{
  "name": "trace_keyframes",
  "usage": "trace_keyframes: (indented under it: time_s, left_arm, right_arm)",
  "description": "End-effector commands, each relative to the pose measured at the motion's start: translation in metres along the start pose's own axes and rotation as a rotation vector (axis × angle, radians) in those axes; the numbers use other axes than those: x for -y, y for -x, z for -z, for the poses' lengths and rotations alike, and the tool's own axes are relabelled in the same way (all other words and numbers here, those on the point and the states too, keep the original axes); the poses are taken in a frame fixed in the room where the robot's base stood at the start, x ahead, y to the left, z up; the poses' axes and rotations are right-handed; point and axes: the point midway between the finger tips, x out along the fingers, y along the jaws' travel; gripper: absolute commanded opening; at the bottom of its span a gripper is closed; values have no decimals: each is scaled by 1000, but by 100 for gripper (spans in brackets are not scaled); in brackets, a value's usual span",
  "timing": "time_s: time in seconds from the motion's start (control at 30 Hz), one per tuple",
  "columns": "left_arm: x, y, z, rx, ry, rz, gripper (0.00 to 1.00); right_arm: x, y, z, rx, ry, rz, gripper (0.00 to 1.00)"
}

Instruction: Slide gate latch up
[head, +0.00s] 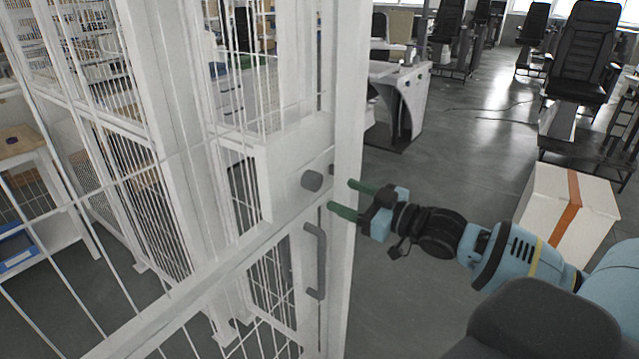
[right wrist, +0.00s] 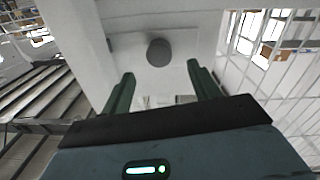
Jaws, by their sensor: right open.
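The white gate (head: 285,165) stands in front of me, with a grey round latch knob (head: 312,181) on its white plate. A grey pull handle (head: 316,262) is fixed below the knob. My right gripper (head: 341,198) is just right of the knob, with its green fingers pointing at it. It is open and empty, apart from the knob. In the right wrist view the knob (right wrist: 160,52) lies ahead of and between the two spread fingers (right wrist: 159,88). My left gripper is not in view.
A white gate post (head: 350,110) stands right behind the fingers. Wire mesh panels (head: 85,200) fill the left. A white box with an orange stripe (head: 570,210) stands on the floor at the right. Black chairs (head: 582,55) stand farther back. Open floor lies between.

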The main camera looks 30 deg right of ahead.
Motion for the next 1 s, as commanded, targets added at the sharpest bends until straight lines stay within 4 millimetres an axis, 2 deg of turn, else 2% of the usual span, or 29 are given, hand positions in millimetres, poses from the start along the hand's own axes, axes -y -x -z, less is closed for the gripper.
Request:
trace_keyframes:
  time_s: [0.1,0.37,1.0]
  left_arm:
    - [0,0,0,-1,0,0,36]
    - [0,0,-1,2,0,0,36]
    - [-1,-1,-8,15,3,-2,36]
  right_arm:
    - [-2,-1,6,-7,4,2,61]
    - [-3,-6,5,-8,2,0,61]
    - [-2,-63,5,-8,3,1,61]
